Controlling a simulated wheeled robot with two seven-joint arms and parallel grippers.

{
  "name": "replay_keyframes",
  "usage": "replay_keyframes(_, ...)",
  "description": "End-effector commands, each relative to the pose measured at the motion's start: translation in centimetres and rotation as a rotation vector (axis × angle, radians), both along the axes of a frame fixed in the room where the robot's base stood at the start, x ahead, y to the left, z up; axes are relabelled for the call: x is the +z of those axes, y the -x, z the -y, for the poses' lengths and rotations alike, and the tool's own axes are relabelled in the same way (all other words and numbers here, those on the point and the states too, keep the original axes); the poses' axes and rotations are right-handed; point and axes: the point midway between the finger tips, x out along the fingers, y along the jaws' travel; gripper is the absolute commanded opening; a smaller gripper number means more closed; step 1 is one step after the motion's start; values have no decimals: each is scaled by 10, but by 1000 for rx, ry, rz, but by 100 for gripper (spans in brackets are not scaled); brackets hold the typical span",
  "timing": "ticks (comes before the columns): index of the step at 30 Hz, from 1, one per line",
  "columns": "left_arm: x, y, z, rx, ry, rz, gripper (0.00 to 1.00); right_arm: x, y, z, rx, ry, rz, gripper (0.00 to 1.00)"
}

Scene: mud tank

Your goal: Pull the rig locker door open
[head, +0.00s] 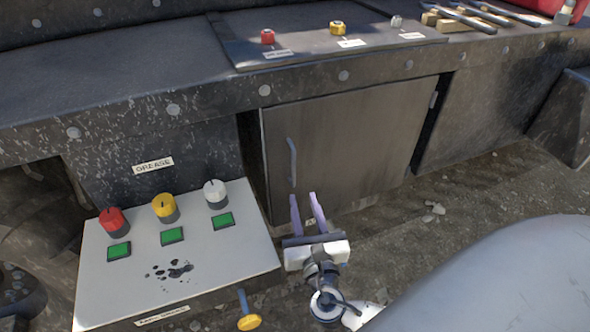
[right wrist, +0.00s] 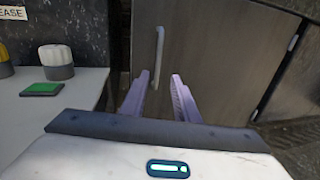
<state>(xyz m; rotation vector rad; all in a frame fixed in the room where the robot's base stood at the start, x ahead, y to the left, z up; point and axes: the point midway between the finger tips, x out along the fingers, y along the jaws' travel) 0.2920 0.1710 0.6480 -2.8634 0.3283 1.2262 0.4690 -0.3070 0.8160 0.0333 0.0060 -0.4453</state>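The rig locker door (head: 365,140) is a dark grey metal panel under the bench ledge. Its vertical bar handle (head: 292,162) is near the door's left edge, and a hinge shows at its upper right edge. A dark gap runs along the left edge; I cannot tell whether the door is slightly ajar. My right gripper (head: 305,198) is open and empty in front of the door, below the handle in the head view. In the right wrist view the handle (right wrist: 159,52) stands just beyond the open fingertips (right wrist: 160,77). My left gripper is not in view.
A white panel (head: 220,262) with red, yellow and white knobs and green buttons stands left of my right gripper. A ledge (head: 180,100) overhangs the door and carries more knobs and tools. Dirt ground (head: 470,205) with small stones lies open to the right.

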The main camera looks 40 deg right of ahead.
Motion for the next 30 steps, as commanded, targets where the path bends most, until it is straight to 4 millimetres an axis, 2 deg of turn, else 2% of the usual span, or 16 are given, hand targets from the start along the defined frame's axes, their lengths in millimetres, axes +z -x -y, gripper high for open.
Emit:
replay_keyframes(5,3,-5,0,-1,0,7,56,3,-17,5,13,46,1,28)
replay_keyframes(12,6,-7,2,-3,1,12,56,3,-58,24,12,41,0,28)
replay_keyframes(18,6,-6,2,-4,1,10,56,2,-84,36,12,38,-2,28)
replay_keyframes(23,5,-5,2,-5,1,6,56,1,-93,40,13,35,-3,28)
replay_keyframes(30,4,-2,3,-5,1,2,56,1,-94,41,13,35,-4,28)
